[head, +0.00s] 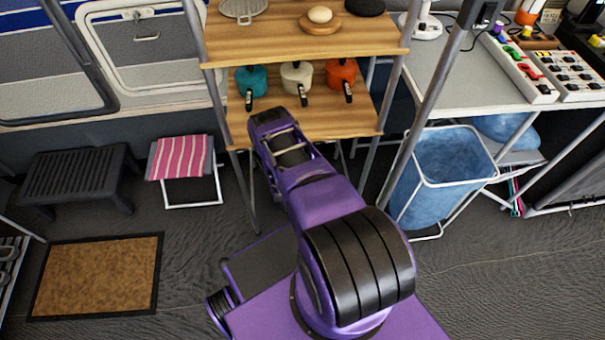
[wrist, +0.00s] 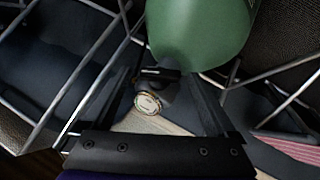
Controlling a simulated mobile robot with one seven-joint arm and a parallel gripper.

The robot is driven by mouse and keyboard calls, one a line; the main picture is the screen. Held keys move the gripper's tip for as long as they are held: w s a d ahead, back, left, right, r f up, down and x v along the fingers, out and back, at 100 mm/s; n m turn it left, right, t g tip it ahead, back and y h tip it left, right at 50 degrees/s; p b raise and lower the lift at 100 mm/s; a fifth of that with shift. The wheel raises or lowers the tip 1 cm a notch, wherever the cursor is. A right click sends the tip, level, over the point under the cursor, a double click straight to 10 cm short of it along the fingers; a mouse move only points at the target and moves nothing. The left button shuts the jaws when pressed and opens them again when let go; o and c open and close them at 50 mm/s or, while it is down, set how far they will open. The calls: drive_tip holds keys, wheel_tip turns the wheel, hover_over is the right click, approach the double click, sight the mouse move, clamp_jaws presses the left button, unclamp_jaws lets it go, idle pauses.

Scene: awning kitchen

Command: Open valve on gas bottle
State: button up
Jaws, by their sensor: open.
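A green gas bottle (wrist: 200,30) fills the top middle of the wrist view. A dark valve (wrist: 160,75) sits at its near end, with a round pale-faced gauge (wrist: 148,103) beside it. My gripper (wrist: 165,75) is open, with one dark finger on each side of the valve. The valve and gauge lie in the gap between the fingers; I cannot tell if either finger touches them. In the head view my purple arm reaches to the wooden shelf unit, and neither the bottle nor my fingertips can be seen.
The shelf unit (head: 295,123) holds teal, white and orange pots (head: 340,72). A pink-striped stool (head: 181,160) and a dark step (head: 75,178) stand left. A blue bin (head: 440,170) stands right. Metal poles run close around the bottle. Floor left of my base is mostly clear around the mat (head: 95,275).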

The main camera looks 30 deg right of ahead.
drive_tip(key=shift+w+d, duration=0.1)
idle(0.3)
drive_tip(key=c, duration=1.4)
drive_tip(key=shift+o, duration=0.2)
drive_tip(key=shift+w+a+f+n+g+h, duration=0.1)
drive_tip(key=shift+n+g+h, duration=0.1)
drive_tip(key=shift+n+h, duration=0.4)
drive_tip(key=shift+s+a+f+n+g+h, duration=0.1)
drive_tip(key=shift+n+g+h, duration=0.15)
drive_tip(key=shift+h, duration=0.55)
drive_tip(key=shift+w+f+n+g+h, duration=0.15)
drive_tip(key=shift+n+h, duration=0.3)
drive_tip(key=shift+h, duration=0.25)
drive_tip(key=shift+r, duration=0.1)
